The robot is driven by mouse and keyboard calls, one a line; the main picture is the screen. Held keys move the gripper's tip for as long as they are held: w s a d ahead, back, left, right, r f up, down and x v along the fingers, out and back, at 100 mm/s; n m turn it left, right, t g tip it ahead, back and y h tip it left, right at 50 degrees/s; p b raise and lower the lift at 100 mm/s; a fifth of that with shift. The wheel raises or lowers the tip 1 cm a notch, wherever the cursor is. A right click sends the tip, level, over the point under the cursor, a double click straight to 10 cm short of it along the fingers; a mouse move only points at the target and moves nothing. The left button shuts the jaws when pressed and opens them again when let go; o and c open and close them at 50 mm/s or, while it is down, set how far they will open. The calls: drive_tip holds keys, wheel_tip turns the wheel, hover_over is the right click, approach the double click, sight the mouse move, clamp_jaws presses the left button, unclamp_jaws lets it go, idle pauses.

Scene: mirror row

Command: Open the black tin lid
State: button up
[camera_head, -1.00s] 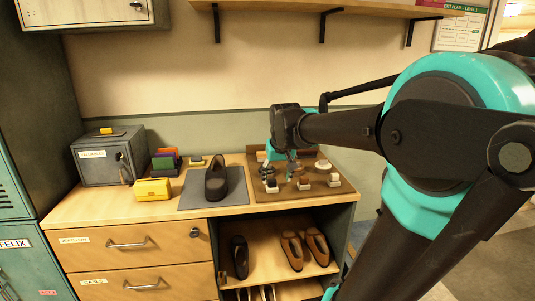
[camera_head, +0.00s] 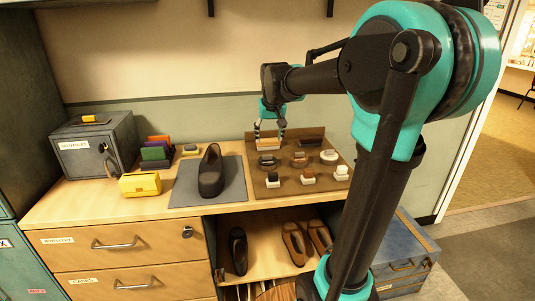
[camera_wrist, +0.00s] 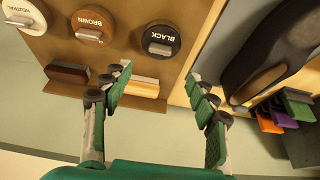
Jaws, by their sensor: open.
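The black tin (camera_wrist: 161,36) is round and dark, with a lid labelled BLACK and a light grey tab on its edge. Its lid looks closed. In the head view the black tin (camera_head: 268,160) is the left tin of the row on the brown board (camera_head: 262,186). My gripper (camera_wrist: 160,75) is open and empty, its fingers spread on the tin's brush side without touching it. In the head view my gripper (camera_head: 269,132) is above the back of the board, over a light-wood brush (camera_head: 268,144).
The brown tin (camera_wrist: 93,25) and neutral tin (camera_wrist: 22,15) stand beside the black one. A dark shoe (camera_head: 211,172) lies on a grey mat (camera_head: 234,184) to the left. Several small blocks stand at the board's front. The wall is close behind.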

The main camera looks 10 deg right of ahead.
sight(267, 155)
drive_tip(key=x, duration=1)
drive_tip(key=shift+c, duration=0.5)
clamp_jaws()
